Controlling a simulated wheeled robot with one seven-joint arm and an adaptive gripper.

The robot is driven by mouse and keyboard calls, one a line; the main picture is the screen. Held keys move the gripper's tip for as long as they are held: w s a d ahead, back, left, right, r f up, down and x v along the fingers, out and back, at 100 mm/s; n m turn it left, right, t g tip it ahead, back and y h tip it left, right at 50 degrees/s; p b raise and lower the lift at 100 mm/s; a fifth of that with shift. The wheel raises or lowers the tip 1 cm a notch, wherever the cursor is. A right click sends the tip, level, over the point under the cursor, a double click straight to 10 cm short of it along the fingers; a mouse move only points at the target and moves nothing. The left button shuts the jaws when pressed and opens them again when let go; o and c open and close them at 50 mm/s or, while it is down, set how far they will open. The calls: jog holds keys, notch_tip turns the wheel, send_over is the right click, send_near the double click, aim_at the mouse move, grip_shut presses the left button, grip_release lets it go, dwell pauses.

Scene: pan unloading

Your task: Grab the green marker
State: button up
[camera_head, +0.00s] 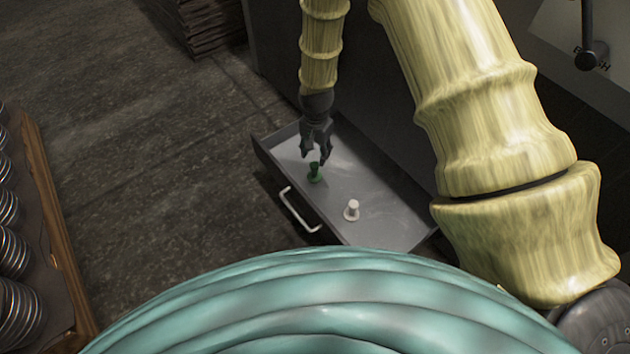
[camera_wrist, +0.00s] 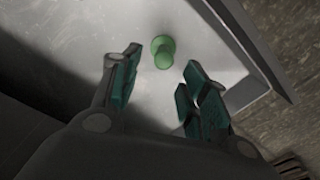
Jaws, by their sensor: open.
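The green marker (camera_head: 314,172) is a small knobbed piece on the floor of an open grey drawer (camera_head: 385,232). In the wrist view the green marker (camera_wrist: 163,50) shows ahead of and between the fingertips, apart from both. My gripper (camera_head: 317,155) is open and empty, pointing down just above the green marker; its teal-padded fingers (camera_wrist: 160,82) show in the wrist view. From the head view I cannot tell the exact height gap between fingertips and marker.
A white piece (camera_head: 352,211) of similar shape stands in the drawer, nearer and to the right. The drawer's walls surround both pieces, and a pale handle (camera_head: 299,210) is on its front. A wooden rack with stacked metal discs (camera_head: 14,255) stands at the left.

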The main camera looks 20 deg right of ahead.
aim_at(314, 170)
jog(key=shift+w+f, duration=0.25)
jog(key=shift+w, duration=0.05)
notch_tip(314, 170, down, 5)
jog(key=b, duration=0.3)
jog(key=shift+a+f, duration=0.1)
jog(key=shift+f, duration=0.1)
jog(key=shift+w+f+b, duration=0.1)
jog(key=shift+f+b, duration=1.95)
jog(key=shift+f, duration=0.55)
jog(key=shift+r, duration=0.1)
grip_shut()
